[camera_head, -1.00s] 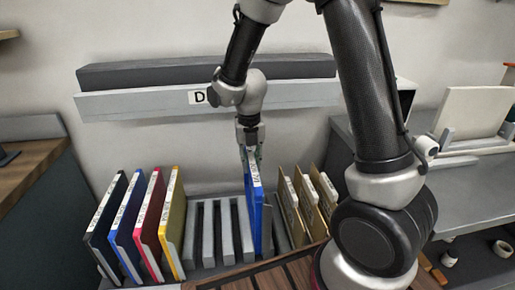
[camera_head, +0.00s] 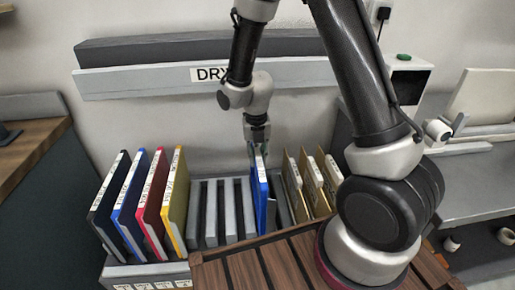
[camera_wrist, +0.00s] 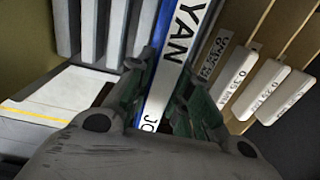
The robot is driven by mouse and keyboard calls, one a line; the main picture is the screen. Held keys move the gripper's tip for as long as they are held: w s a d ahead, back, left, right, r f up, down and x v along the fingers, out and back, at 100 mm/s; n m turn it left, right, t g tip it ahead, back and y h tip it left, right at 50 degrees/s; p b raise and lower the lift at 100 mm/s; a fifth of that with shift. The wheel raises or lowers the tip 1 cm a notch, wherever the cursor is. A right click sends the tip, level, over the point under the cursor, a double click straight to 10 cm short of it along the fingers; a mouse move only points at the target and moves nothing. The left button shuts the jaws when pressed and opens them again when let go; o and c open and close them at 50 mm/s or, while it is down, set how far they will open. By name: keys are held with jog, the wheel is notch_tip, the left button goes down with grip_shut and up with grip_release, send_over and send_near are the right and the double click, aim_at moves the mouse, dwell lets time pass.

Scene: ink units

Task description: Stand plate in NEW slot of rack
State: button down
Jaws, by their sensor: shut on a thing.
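A blue plate (camera_head: 262,196) with a white label edge stands upright in the rack (camera_head: 222,240), right of several empty grey slots. My gripper (camera_head: 257,146) is above it, its fingers shut on the plate's top edge. In the wrist view, my gripper's green-lined fingers (camera_wrist: 165,88) lie on both sides of the label, which reads partly "YAN" (camera_wrist: 180,42). The plate's lower edge is hidden in the rack, so I cannot tell whether it is fully seated. No "NEW" marking is readable.
Black, blue, red and yellow plates (camera_head: 173,200) stand at the rack's left. Several tan plates with white labels (camera_head: 311,186) stand close on the right. A wall shelf (camera_head: 140,82) is behind my arm. A brown slatted surface (camera_head: 255,262) lies in front.

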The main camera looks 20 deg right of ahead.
jog(key=shift+f, duration=3.35)
jog(key=c, duration=1.2)
grip_release()
notch_tip(320, 180, up, 12)
jog(key=shift+a+f, duration=0.1)
jog(key=shift+a, duration=0.05)
jog(key=shift+r, duration=2.55)
